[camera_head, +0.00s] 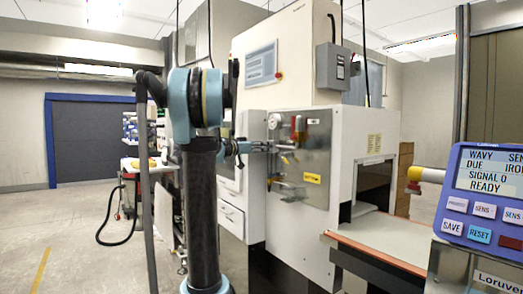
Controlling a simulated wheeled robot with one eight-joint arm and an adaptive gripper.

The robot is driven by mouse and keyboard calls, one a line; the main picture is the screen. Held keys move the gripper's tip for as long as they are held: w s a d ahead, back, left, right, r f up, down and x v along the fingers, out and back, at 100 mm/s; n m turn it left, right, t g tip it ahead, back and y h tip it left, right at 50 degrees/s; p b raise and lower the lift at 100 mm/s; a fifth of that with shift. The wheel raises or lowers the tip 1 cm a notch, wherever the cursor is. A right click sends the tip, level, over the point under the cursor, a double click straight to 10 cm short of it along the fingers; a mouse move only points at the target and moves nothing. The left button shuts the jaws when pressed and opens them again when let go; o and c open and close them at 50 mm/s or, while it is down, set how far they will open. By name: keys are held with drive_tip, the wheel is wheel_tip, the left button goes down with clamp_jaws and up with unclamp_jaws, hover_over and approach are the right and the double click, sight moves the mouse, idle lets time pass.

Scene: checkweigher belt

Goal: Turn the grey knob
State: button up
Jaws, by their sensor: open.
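My gripper (287,148) is open, at the end of my blue and black arm, in front of the steel panel (318,145) on the white machine. It is small in this view, and I cannot tell whether it touches anything. A small fitting (279,179) sticks out low on the panel, below my gripper. I cannot single out the grey knob for sure; it may be hidden by the gripper or too small to tell.
A round gauge (274,121) and a red and yellow handle (297,129) sit on the panel just above my gripper. A yellow label (312,178) is lower down. A conveyor belt (385,238) and blue control display (486,196) stand at right. The floor at left is mostly free.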

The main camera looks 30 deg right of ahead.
drive_tip(key=c, duration=1.1)
drive_tip(key=shift+o, duration=0.2)
drive_tip(key=shift+w+n, duration=0.1)
drive_tip(key=shift+n, duration=0.8)
drive_tip(key=o, duration=1.1)
drive_tip(key=shift+c, duration=0.2)
drive_tip(key=shift+a, duration=0.1)
drive_tip(key=a, duration=1.2)
drive_tip(key=shift+s, duration=0.4)
